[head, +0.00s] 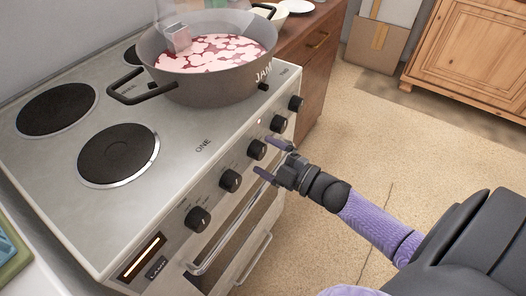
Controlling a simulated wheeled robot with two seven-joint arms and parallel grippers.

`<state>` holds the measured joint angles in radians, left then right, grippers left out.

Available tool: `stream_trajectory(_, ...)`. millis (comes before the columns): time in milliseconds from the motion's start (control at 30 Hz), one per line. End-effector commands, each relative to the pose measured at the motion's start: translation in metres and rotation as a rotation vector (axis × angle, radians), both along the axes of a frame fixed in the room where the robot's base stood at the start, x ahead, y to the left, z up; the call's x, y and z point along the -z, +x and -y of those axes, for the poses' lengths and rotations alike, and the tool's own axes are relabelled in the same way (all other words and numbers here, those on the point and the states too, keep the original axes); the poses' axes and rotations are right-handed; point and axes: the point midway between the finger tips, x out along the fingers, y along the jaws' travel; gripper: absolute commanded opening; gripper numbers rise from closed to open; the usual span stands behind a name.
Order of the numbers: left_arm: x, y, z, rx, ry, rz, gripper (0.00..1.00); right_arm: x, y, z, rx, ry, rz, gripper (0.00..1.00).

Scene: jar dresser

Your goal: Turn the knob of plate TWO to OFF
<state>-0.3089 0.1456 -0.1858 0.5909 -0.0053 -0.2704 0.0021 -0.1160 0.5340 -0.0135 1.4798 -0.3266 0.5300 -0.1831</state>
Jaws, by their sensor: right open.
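The stove (185,140) has a row of black knobs on its front panel. My right gripper (270,156) is open in front of the middle knob (257,149), with one finger toward each side of it. I cannot tell whether the fingers touch it. Two knobs lie nearer: one (229,180) and the nearest (197,219). Two lie farther: one (277,123) and the farthest (296,103). "ONE" is printed on the hob by the near plate (118,154). No "TWO" label is readable, and the knob markings are too small to read. My left gripper is not in view.
A large pan (205,85) marked "JAM" holds a pinkish-red mix and covers part of the hob. Its handle (140,90) sticks out left. An oven handle bar (235,225) runs below the knobs. The floor (430,150) right of the stove is clear.

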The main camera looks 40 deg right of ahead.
Motion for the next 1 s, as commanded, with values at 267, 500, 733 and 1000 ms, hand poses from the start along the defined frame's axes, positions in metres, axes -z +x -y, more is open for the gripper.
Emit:
stream_trajectory(267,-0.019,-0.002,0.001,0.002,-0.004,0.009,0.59,0.0,-0.063,0.024,0.001,-0.001,-0.002,0.98)
stream_trajectory(500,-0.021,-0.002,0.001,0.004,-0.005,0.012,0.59,0.002,-0.079,0.03,0.001,-0.002,0.001,0.98)
stream_trajectory(733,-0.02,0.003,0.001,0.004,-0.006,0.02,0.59,0.002,-0.078,0.029,0.001,-0.002,0.001,0.98)
stream_trajectory(1000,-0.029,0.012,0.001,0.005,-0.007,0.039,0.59,0.075,-0.103,0.043,0.209,0.109,-0.305,0.98)
